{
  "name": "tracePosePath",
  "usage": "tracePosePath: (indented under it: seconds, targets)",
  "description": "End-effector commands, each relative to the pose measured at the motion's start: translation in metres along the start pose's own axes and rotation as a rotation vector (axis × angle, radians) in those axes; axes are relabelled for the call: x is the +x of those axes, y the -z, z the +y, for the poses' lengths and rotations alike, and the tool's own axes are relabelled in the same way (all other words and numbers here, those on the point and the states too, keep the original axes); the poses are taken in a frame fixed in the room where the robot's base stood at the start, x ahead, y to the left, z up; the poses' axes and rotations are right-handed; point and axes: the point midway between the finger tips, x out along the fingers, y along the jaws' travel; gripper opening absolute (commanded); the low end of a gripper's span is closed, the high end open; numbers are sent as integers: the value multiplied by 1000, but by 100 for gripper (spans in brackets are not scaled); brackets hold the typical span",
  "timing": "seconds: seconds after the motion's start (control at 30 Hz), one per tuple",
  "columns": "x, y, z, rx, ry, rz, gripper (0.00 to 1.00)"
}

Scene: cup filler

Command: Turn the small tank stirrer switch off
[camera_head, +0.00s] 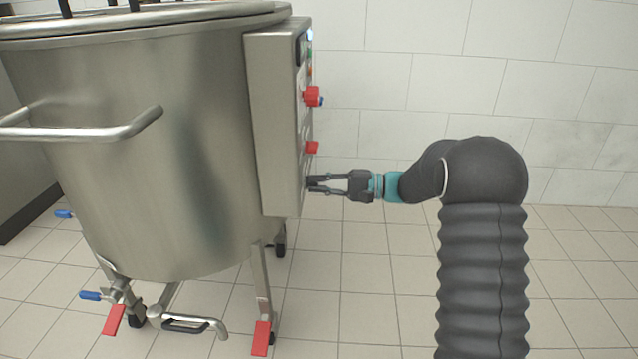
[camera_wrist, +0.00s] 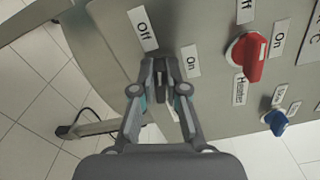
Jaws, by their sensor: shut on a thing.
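The small tank is a big steel vessel (camera_head: 165,150) with a steel control box (camera_head: 272,125) on its right side. My gripper (camera_head: 313,184) reaches in from the right at the lower part of the box's face. In the wrist view my gripper (camera_wrist: 161,75) is shut on a switch beside an "Off" label (camera_wrist: 143,28) and an "On" label (camera_wrist: 192,61). The fingers hide nearly all of this switch, so its setting and its name label cannot be read.
A red heater knob (camera_wrist: 248,58) with its own labels sits beside my fingers, and a blue knob (camera_wrist: 276,122) lies further right. Red-handled legs (camera_head: 262,338) and an outlet pipe (camera_head: 190,322) are below the vessel. The tiled floor at right is clear.

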Motion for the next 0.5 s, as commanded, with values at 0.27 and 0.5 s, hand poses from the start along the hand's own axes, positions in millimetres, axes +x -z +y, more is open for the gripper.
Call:
tracePosePath:
  seconds: [0.27, 0.5]
  targets:
    - [0, 0, 3, -183, 0, -1, 0]
    - [0, 0, 4, -270, 0, -1, 0]
